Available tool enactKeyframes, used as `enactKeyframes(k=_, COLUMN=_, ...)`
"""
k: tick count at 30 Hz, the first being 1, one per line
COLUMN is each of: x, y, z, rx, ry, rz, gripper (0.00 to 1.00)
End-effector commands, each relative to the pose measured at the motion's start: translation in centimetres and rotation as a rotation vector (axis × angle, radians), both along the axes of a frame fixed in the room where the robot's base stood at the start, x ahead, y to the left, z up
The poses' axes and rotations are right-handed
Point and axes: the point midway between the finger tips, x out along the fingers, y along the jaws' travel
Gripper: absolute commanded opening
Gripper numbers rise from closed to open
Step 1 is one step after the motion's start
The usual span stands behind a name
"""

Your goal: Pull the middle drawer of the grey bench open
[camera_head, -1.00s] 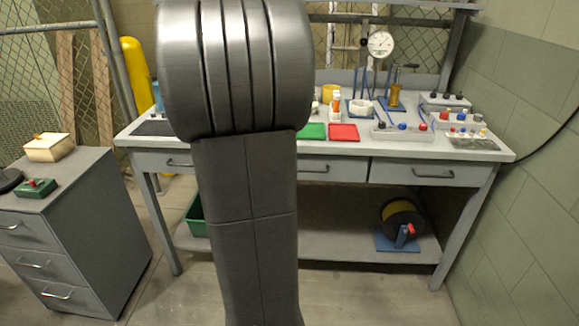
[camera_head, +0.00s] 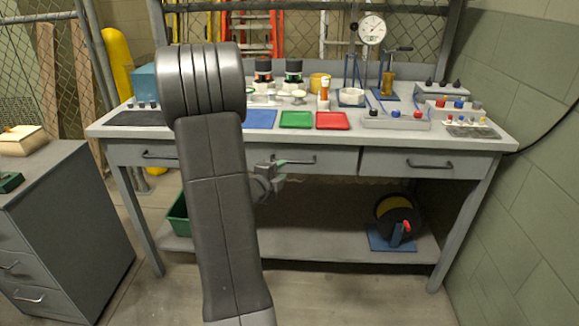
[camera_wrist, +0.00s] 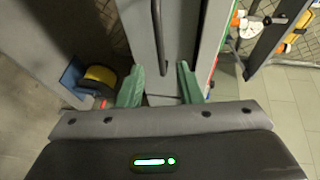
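The grey bench (camera_head: 455,148) stands ahead. Its middle drawer (camera_head: 335,162) looks shut, with a dark bar handle (camera_head: 300,160). My gripper (camera_head: 282,168) is at the left part of this drawer front, partly hidden by my arm. In the wrist view, my gripper (camera_wrist: 160,72) has its two green fingers wide apart. The handle (camera_wrist: 159,35) runs up the picture, with its near end in line with the gap between the fingertips. I cannot tell whether the fingers reach around it; neither finger visibly grips it.
Trays, including a red tray (camera_head: 332,121), and instruments stand on the bench top. A yellow reel (camera_head: 395,215) and a green bin (camera_head: 178,215) are on the lower shelf. A grey cabinet (camera_head: 75,235) stands at left. Floor in front is clear.

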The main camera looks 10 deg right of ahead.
Motion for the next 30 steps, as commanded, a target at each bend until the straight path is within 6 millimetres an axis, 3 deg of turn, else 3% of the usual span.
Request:
enactKeyframes(k=10, x=4.5, y=-3.7, z=-1.1, rx=0.001, ry=0.002, rz=0.001, gripper=0.32)
enactKeyframes(k=23, x=5.3, y=-4.3, z=-1.3, rx=0.000, ry=0.001, rz=0.002, gripper=0.32)
enactKeyframes(k=28, x=5.3, y=-4.3, z=-1.3, rx=0.000, ry=0.001, rz=0.002, gripper=0.01)
enactKeyframes(k=30, x=5.3, y=-4.3, z=-1.3, rx=0.000, ry=0.001, rz=0.002, gripper=0.00)
